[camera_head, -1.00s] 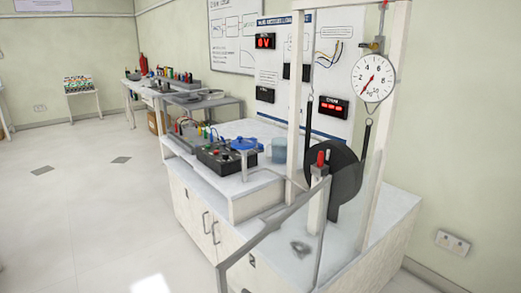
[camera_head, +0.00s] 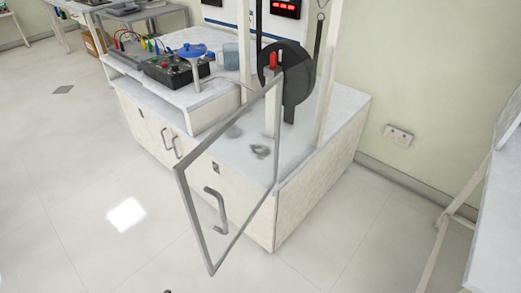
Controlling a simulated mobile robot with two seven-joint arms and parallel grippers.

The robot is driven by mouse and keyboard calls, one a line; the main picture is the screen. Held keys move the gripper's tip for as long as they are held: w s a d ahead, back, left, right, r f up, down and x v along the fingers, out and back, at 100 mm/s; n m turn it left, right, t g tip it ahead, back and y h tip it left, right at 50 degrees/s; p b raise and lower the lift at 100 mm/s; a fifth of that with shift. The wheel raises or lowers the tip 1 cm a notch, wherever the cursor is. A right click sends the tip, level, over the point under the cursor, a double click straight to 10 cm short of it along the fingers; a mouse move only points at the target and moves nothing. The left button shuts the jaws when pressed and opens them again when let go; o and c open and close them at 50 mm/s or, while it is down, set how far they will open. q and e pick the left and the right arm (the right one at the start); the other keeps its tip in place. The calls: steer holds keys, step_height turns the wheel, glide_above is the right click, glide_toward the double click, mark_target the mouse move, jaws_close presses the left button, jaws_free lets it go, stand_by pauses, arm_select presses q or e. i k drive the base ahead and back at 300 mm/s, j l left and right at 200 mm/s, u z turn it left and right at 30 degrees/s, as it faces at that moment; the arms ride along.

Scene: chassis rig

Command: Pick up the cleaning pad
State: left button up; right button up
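I cannot clearly tell which thing is the cleaning pad. A small grey item (camera_head: 260,151) lies on the white bench top (camera_head: 328,125), seen through the tilted-looking glass door; it is too small to name for sure. A fainter grey patch (camera_head: 233,132) shows to its left behind the same glass. The glass door (camera_head: 230,165) has a grey frame and a handle (camera_head: 216,208), and it stands swung out in front of the cabinet. Neither of my grippers is in view.
A black wheel (camera_head: 297,72) stands on the bench near a red-topped post (camera_head: 272,62). A black control box (camera_head: 176,70), a blue valve wheel (camera_head: 193,51) and a blue-grey cylinder (camera_head: 231,58) sit at left. Another white table (camera_head: 497,230) is at right. The floor in front is clear.

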mark_target(209, 56)
steer(key=u, duration=1.85)
steer(key=i+j+u, duration=0.1)
steer(key=i+u, duration=0.25)
steer(key=i+j+u, duration=0.1)
steer(key=u, duration=0.2)
steer(key=i+z, duration=0.3)
steer(key=i, duration=0.25)
steer(key=i+j+z, duration=0.1)
steer(key=i+z, duration=0.2)
steer(key=i, duration=0.25)
steer(key=i+z, duration=0.4)
steer(key=i, duration=0.75)
steer(key=i+z, duration=0.1)
steer(key=i, duration=1.15)
steer(key=i+j+z, duration=0.15)
steer(key=i, duration=0.3)
steer(key=i+j+z, duration=0.1)
steer(key=i, duration=0.35)
